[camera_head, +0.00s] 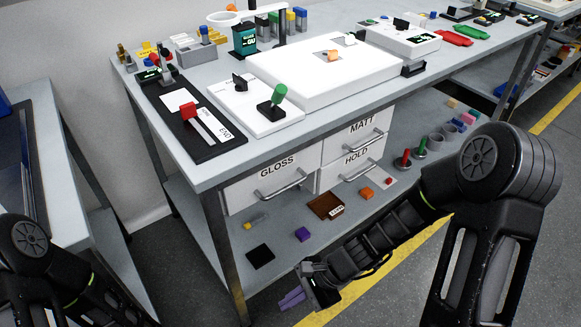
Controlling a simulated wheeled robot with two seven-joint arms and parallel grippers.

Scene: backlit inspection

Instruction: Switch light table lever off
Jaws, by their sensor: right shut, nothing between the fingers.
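A lever with a green handle (279,92) stands tilted on a black base, on a white panel (250,108) near the table's front left. Which lever belongs to the light table is not readable. My right gripper (291,299) is shut and empty, low in front of the table, well below both levers. My left arm shows at the lower left; its gripper is out of view.
Drawers marked GLOSS (270,183), MATT (362,134) and HOLD (360,166) hang under the tabletop, with handles sticking out. A lower shelf (280,262) holds several small blocks and cups. A second table (62,200) stands at the left. The floor between the tables is clear.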

